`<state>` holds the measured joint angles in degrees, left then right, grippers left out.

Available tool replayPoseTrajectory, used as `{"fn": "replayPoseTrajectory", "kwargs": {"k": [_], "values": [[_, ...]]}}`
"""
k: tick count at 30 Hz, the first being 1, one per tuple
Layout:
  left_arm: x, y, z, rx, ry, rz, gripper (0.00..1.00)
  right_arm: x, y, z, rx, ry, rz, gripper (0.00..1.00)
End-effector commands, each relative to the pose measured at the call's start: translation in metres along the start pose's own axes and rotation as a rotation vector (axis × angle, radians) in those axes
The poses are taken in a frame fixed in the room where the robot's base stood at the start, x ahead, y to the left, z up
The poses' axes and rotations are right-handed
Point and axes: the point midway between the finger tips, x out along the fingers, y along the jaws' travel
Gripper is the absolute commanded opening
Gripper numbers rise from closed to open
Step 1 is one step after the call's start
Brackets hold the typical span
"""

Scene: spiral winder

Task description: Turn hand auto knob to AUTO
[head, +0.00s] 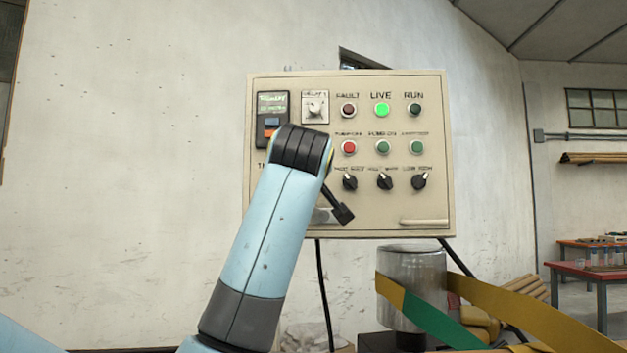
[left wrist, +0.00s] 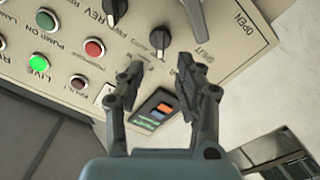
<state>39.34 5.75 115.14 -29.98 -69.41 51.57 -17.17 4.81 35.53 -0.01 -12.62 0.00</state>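A beige control panel (head: 436,150) on the wall has a row of black selector knobs. In the head view my arm hides most of the gripper; one dark finger shows below the leftmost knob. My right gripper is out of view.
The middle knob (head: 385,181) and right knob (head: 419,181) sit close beside it. A lit green LIVE lamp (head: 382,110) and other buttons are above. A metal cylinder (head: 412,270) with yellow-green straps stands below the panel.

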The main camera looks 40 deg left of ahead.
Motion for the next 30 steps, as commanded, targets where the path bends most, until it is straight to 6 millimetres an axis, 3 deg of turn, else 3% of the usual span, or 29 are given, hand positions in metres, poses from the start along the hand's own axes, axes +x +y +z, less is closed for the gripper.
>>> {"fn": "replayPoseTrajectory", "kwargs": {"k": [3,10,22,30], "values": [[0.026,0.001,-0.003,0.004,0.000,-0.002,0.35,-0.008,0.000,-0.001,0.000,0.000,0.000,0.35],[0.062,0.001,-0.001,0.002,-0.002,0.000,0.35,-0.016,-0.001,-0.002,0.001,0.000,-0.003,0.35],[0.073,0.000,0.001,0.001,-0.002,0.001,0.35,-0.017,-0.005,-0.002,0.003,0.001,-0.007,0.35],[0.072,0.000,0.001,0.001,-0.002,0.001,0.02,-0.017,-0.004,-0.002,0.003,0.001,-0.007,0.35]]}}
